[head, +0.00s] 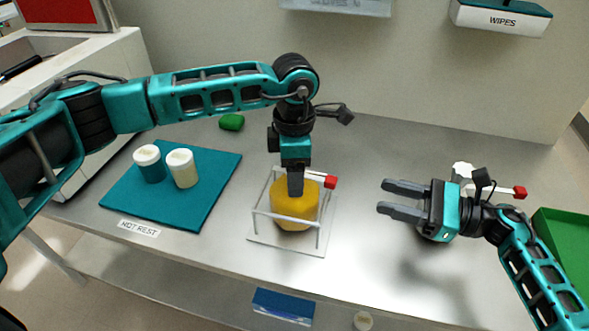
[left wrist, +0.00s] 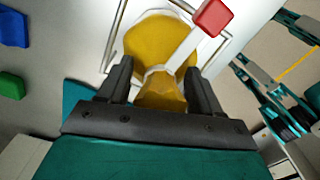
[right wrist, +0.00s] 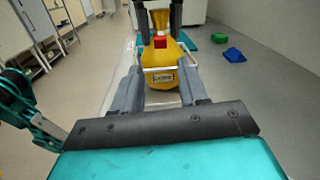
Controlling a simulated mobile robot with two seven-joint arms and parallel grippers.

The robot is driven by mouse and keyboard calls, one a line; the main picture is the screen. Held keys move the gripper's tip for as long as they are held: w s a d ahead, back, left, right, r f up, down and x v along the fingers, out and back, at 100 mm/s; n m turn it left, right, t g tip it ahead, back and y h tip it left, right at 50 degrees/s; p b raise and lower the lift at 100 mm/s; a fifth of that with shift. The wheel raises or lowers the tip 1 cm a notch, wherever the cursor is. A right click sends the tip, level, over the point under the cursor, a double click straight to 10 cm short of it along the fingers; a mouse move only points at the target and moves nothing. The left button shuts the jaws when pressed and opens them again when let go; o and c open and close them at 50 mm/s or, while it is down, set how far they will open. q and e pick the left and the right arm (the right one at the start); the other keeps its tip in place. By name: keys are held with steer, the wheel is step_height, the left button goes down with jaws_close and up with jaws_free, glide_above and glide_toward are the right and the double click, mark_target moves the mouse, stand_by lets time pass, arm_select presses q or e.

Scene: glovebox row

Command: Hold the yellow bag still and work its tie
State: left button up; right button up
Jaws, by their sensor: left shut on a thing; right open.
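The yellow bag (head: 293,215) stands in a white wire frame (head: 258,227) on the bench. Its gathered neck (left wrist: 162,97) lies between the fingers of my left gripper (head: 295,185), which is shut on it from above. A white tie (left wrist: 183,57) is around the neck, with its strap sticking out to a red tab (left wrist: 213,18). The red tab also shows in the head view (head: 331,182). My right gripper (head: 382,197) is open and empty, to the right of the bag and apart from it. In the right wrist view, the bag (right wrist: 160,57) and red tab (right wrist: 159,41) appear between its fingers.
A green item (head: 231,122) is behind. A white item (head: 461,170) with a red end and a green tray (head: 565,250) are right. The bench between bag and right gripper is clear.

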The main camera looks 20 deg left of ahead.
mark_target(331, 179)
steer(key=shift+o, duration=0.6)
steer(key=shift+m, duration=0.7)
steer(key=a, duration=1.2)
steer(key=shift+r, duration=0.2)
steer(key=shift+c, duration=0.4)
jaws_close()
